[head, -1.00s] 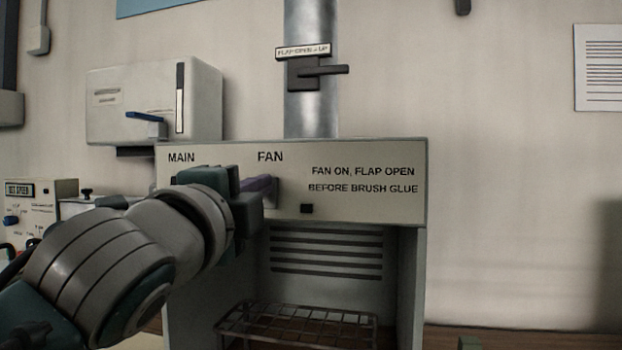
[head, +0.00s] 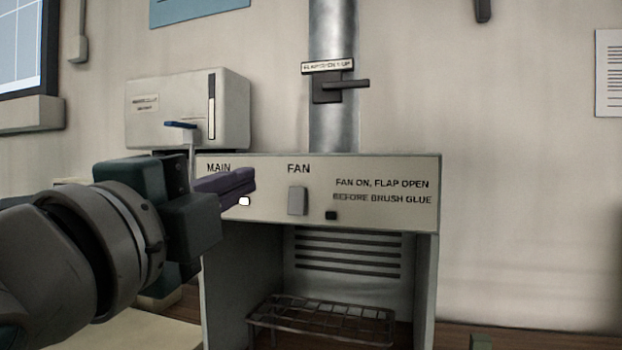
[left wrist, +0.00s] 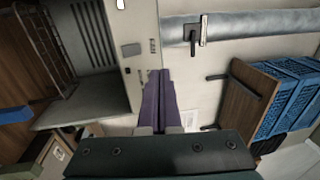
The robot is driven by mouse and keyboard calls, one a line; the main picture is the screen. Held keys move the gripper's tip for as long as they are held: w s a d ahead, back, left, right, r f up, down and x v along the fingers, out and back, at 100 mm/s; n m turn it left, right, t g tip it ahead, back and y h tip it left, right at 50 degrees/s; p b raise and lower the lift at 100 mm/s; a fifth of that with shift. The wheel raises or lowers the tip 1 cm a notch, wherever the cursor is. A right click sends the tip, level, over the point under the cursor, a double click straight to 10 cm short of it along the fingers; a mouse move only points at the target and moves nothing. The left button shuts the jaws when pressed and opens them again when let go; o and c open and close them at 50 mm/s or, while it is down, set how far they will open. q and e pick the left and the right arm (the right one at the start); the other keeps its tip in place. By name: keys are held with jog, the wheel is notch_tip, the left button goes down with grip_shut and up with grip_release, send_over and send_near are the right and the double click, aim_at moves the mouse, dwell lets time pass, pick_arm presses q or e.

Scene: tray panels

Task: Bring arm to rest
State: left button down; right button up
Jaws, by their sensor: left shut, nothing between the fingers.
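My left gripper (head: 228,185) comes in from the left in the head view. Its purple fingers are shut with nothing between them. They overlap the front panel of the hood (head: 385,207) just below the word MAIN, covering part of it. The grey FAN switch (head: 298,201) stands clear to the right of the fingertips. In the left wrist view the purple fingers (left wrist: 158,98) lie together, apart from the switch (left wrist: 131,49). My right gripper is not in view.
A small white lit lamp (head: 244,201) shows beside the fingers. A duct (head: 333,120) with a dark flap handle (head: 340,86) rises above the hood. A wire rack (head: 322,318) stands inside. A white wall box (head: 228,105) hangs behind my arm. Blue crates (left wrist: 285,95) show in the wrist view.

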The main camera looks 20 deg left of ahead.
pick_arm(q)
jog(key=shift+s, duration=0.2)
jog(key=s+a+f+n+g+y+p, duration=0.1)
jog(key=s+a+f+n+g+p, duration=0.2)
jog(key=s+f+n+g+p, duration=0.75)
jog(key=s+d+f+n+g+p, duration=0.1)
jog(key=s+n+g+p, duration=0.5)
jog(key=s, duration=0.8)
notch_tip(320, 180, up, 35)
jog(key=p, duration=3.4)
jog(key=shift+w+h+p, duration=0.3)
jog(key=shift+w+p, duration=0.05)
jog(key=shift+w, duration=0.1)
jog(key=shift+f, duration=0.1)
